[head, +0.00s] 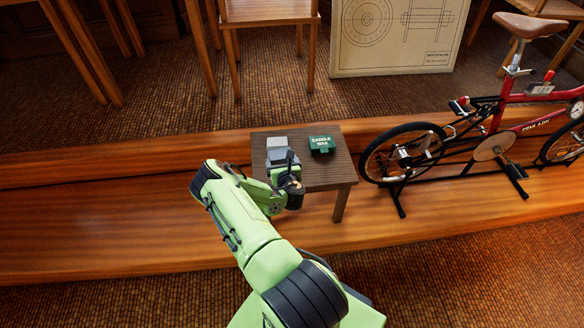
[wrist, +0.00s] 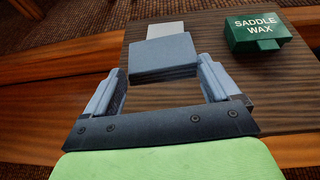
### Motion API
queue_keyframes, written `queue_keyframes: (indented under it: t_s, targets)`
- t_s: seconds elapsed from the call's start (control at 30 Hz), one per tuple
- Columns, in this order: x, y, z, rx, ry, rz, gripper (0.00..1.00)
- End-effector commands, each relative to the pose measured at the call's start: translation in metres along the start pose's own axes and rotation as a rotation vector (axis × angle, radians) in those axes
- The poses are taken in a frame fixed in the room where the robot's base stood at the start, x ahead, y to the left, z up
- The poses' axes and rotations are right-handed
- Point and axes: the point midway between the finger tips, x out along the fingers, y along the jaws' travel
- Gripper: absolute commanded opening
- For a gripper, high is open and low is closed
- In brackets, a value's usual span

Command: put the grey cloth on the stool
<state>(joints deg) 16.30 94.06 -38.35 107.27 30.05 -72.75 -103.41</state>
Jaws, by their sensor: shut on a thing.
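The grey cloth (wrist: 163,58) is a folded, blue-grey block with layered edges, between my fingertips in the wrist view. My gripper (wrist: 160,72) is shut on it. In the head view the cloth (head: 281,156) shows just beyond my gripper (head: 284,168), over the left part of the stool. The stool (head: 325,174) is low, with a dark wooden top; its top also fills much of the wrist view (wrist: 275,95). I cannot tell whether the cloth touches the top. My arm hides the stool's front left part.
A green saddle wax box (head: 322,145) stands on the stool, right of the cloth. A pale grey flat thing (wrist: 166,30) lies just beyond the cloth. A red bicycle (head: 500,120) on a stand is close at the right. A wooden step (head: 100,225) runs under the stool.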

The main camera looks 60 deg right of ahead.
Motion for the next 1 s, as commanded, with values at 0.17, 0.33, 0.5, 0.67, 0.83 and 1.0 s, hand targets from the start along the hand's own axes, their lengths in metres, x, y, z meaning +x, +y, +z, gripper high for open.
queue_keyframes:
  t_s: [0.17,0.33,0.5,0.67,0.83,1.0]
  targets:
    - [0.014,0.000,-0.034,0.001,0.000,0.001,0.60]
    - [0.024,0.000,-0.060,0.001,0.001,0.001,0.60]
    - [0.027,0.001,-0.066,-0.002,0.000,0.001,0.60]
    - [0.027,0.001,-0.067,-0.002,0.000,0.001,0.60]
    - [0.028,0.001,-0.068,-0.002,0.000,0.001,1.00]
    - [0.028,0.001,-0.068,-0.002,0.000,0.001,1.00]
